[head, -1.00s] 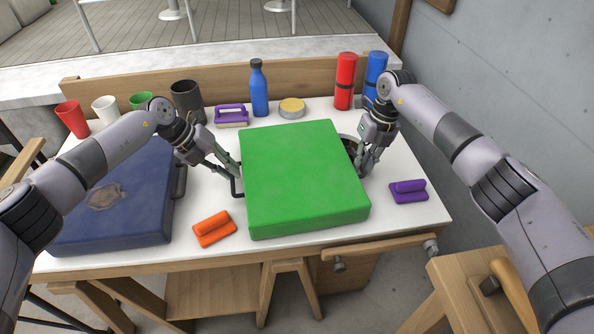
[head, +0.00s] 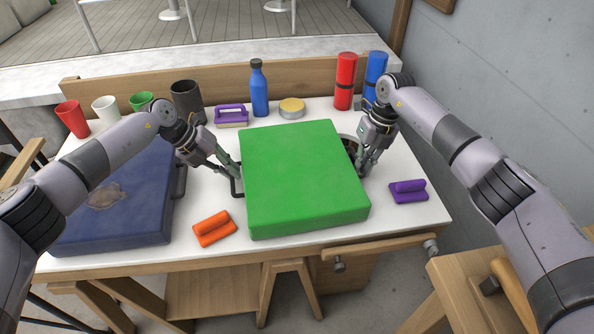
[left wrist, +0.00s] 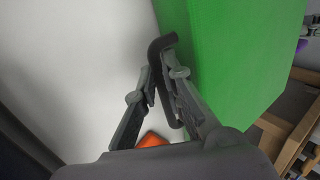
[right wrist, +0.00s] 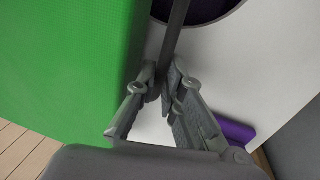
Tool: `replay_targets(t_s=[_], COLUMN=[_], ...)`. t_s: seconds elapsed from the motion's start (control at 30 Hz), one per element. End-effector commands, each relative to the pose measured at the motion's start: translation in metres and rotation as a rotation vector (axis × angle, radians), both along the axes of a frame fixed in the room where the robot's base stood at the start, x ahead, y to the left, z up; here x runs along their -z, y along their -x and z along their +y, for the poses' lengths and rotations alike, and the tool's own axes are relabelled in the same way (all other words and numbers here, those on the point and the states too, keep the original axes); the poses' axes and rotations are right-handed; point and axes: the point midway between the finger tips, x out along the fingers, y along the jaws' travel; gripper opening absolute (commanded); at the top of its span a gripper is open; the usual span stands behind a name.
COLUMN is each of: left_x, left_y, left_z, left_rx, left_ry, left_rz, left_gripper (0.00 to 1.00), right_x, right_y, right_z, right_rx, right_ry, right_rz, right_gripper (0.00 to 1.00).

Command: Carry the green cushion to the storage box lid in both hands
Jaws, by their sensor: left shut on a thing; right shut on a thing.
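The green cushion (head: 302,180) is a thick square block over the middle of the white worktop, with dark handles on its left and right sides. I cannot tell from the pictures whether it touches the worktop. My left gripper (head: 236,174) is shut on the left handle, which shows as a dark bar between the fingers in the left wrist view (left wrist: 162,75). My right gripper (head: 362,166) is shut on the right handle, a dark bar in the right wrist view (right wrist: 172,45). I cannot make out a storage box lid.
A blue cushion (head: 125,190) lies at the left. An orange float (head: 213,229) and a purple one (head: 408,191) lie near the green cushion. Cups, a blue bottle (head: 259,90), a yellow-topped tin (head: 291,108) and red and blue cylinders (head: 345,82) stand along the back.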

Motion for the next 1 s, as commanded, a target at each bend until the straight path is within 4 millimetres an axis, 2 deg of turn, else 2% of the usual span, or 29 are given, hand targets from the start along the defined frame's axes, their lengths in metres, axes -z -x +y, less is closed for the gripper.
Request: replay_targets(t_s=[0.57,0.77,1.0], left_x=[-0.003,-0.016,-0.041], left_y=[0.000,0.000,0.000], left_z=[0.000,0.000,0.000], left_rx=[-0.001,-0.001,-0.001], left_ry=[0.002,0.002,0.002], left_rz=[-0.001,-0.001,-0.001], left_gripper=[0.00,0.00,0.00], right_x=[-0.004,-0.016,-0.041], right_y=[-0.001,-0.001,-0.001], right_z=[0.001,0.001,0.001], right_rx=[0.000,0.000,0.000], right_ry=[-0.002,-0.002,-0.002], right_rz=[-0.003,-0.003,-0.003], right_gripper=[0.00,0.00,0.00])
